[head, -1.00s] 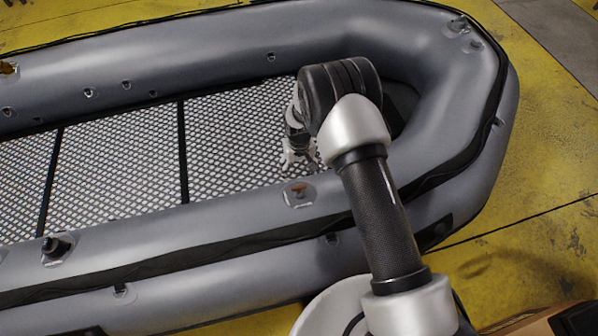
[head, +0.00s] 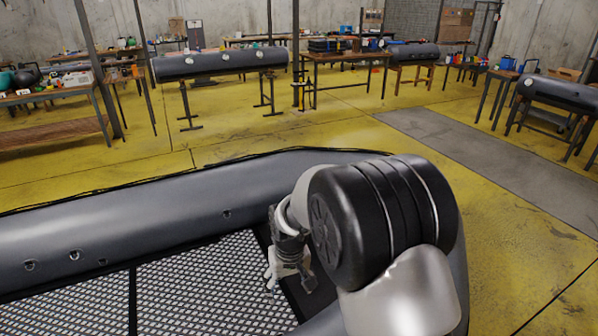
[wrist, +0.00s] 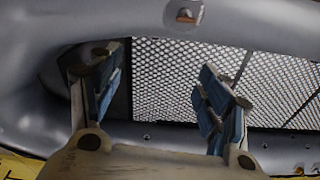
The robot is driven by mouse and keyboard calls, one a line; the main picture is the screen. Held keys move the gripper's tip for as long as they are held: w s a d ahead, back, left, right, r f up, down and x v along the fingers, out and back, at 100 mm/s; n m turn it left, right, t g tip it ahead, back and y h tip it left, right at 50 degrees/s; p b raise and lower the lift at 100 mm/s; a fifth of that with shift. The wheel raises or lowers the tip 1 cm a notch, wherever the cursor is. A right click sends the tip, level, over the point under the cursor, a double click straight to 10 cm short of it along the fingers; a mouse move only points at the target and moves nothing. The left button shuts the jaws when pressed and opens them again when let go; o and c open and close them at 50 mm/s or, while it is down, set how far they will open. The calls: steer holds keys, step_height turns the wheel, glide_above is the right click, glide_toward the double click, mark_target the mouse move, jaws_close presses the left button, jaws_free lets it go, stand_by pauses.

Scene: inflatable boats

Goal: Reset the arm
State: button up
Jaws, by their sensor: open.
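My gripper (head: 290,276) hangs over the inside of the grey inflatable boat (head: 120,215) in the head view, partly hidden behind my arm. In the wrist view my gripper (wrist: 158,95) has its two blue-padded fingers spread wide apart with nothing between them. Beyond the fingers, the boat's grey tube (wrist: 60,25) and its mesh floor (wrist: 185,75) show. The fingers look apart from the boat, though the exact gap is hard to tell.
Behind the boat is open yellow floor (head: 330,128) with a grey strip (head: 470,150). Farther back stand a dark tube on stands (head: 215,64), a workbench with items (head: 50,95) and several other tables along the wall. The boat's tubes surround my gripper's area.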

steer(key=s+d+r+m+t, duration=0.1)
steer(key=s+d+r, duration=0.45)
steer(key=r, duration=0.35)
steer(key=s+d+r+m+t, duration=0.1)
steer(key=s+d+r, duration=0.45)
steer(key=r, duration=0.35)
steer(key=s+d+r+m, duration=0.1)
steer(key=s+d, duration=0.2)
steer(key=s, duration=0.5)
steer(key=s+d+r+t, duration=0.1)
steer(key=s+d, duration=0.1)
steer(key=s, duration=0.7)
steer(key=shift+d+r+m, duration=0.4)
